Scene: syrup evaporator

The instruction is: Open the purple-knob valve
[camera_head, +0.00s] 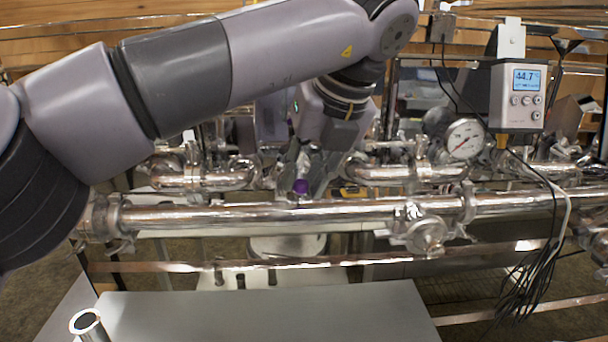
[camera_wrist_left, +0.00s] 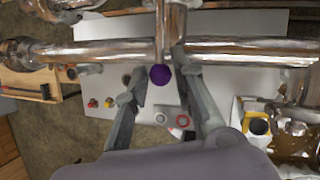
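The purple knob (camera_head: 300,187) shows small in the head view, just above the large front steel pipe (camera_head: 260,214). It also shows as a purple ball (camera_wrist_left: 160,75) in the left wrist view, at the end of a short metal stem (camera_wrist_left: 170,28). My left gripper (camera_head: 303,178) reaches down behind the front pipe, around the knob. In the left wrist view my left gripper's fingers (camera_wrist_left: 160,72) stand one on each side of the knob, with narrow gaps visible. The valve body is mostly hidden by pipes and my gripper. My right gripper is in neither view.
Parallel steel pipes with clamps run across the scene. A pressure gauge (camera_head: 464,139) and a digital display box (camera_head: 517,96) stand to the right, with loose black cables (camera_head: 540,270) hanging below. A grey flat panel (camera_head: 270,312) lies in front.

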